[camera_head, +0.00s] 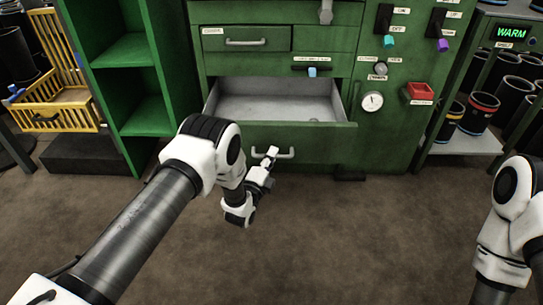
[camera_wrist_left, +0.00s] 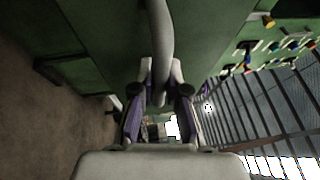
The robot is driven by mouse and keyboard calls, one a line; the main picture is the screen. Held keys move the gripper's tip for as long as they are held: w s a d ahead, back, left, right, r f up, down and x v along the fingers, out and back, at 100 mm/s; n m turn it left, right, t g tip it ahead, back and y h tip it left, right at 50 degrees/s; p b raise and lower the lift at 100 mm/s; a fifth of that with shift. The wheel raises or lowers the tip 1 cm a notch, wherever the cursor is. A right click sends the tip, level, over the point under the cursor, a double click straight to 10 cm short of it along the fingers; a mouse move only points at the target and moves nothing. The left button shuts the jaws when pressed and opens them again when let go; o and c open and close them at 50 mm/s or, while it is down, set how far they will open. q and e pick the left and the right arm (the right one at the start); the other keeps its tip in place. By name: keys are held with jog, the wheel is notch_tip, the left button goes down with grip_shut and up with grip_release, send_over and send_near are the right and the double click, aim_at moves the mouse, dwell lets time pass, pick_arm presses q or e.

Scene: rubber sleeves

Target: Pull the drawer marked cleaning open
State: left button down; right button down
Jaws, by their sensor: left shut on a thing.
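A wide green drawer (camera_head: 325,143) low in the green cabinet stands open, its grey inside (camera_head: 280,101) showing. Its pale bar handle (camera_head: 286,153) is on the front face. My left gripper (camera_head: 269,160) is at that handle. In the left wrist view the handle (camera_wrist_left: 161,40) runs between the fingers of the left gripper (camera_wrist_left: 161,85), which are shut on it. My arm covers the front's left part, and I can read no label there. A closed smaller drawer (camera_head: 270,38) above has a label too small to read surely. The right gripper is out of view.
Green open shelves (camera_head: 132,70) and a yellow crate (camera_head: 52,108) stand at the left. Knobs, a gauge (camera_head: 371,102) and a red box (camera_head: 418,92) are on the cabinet's right part. A rack with dark sleeves (camera_head: 478,113) stands right. The brown floor in front is clear.

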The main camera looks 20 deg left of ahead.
pick_arm(q)
jog(key=c, duration=1.2)
grip_release()
jog(key=v, duration=1.2)
